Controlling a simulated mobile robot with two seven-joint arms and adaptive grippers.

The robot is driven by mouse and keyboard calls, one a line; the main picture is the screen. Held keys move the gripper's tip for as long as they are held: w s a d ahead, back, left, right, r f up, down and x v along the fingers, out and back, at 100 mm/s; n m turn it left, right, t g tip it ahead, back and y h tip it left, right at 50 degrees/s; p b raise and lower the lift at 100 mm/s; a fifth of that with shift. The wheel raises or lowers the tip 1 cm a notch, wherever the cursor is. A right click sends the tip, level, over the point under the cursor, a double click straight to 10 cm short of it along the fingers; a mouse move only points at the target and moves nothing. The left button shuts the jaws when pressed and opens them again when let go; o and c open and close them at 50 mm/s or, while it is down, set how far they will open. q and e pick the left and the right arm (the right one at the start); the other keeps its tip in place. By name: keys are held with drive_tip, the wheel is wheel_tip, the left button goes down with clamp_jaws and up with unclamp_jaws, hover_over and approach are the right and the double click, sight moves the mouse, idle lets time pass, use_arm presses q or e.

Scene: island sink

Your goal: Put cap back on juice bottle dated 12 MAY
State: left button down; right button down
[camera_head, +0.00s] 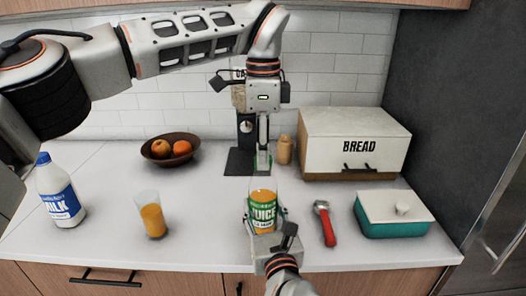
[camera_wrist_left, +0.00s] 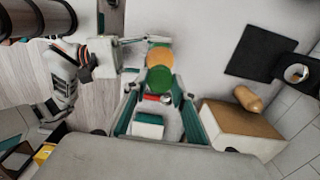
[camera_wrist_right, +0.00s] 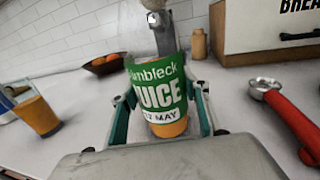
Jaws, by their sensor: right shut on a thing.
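The juice bottle (camera_head: 263,212) stands upright on the counter, open at the top, with a green label. In the right wrist view the label (camera_wrist_right: 160,95) reads JUICE and what looks like 12 MAY. My right gripper (camera_head: 266,235) is shut around the bottle, its fingers on both sides. My left gripper (camera_head: 263,158) points down behind and above the bottle. The green cap (camera_wrist_left: 155,86) sits between its fingertips and looks held.
A milk bottle (camera_head: 58,190) and a juice glass (camera_head: 151,216) stand at left, a fruit bowl (camera_head: 170,150) behind. A bread box (camera_head: 354,143), a red-handled tool (camera_head: 326,224) and a teal dish (camera_head: 393,215) are at right. A dark machine (camera_head: 245,150) stands behind the left gripper.

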use_arm(q)
drive_tip(key=m, duration=0.8)
drive_tip(key=shift+m, duration=0.4)
drive_tip(key=m, duration=1.4)
drive_tip(key=shift+f, duration=0.1)
drive_tip(key=m, duration=1)
drive_tip(key=shift+m, duration=0.3)
drive_tip(key=m, duration=0.4)
drive_tip(key=c, duration=1.6)
unclamp_jaws()
drive_tip(key=shift+o, duration=0.2)
wheel_tip(320, 180, up, 8)
drive_tip(key=shift+f, duration=0.25)
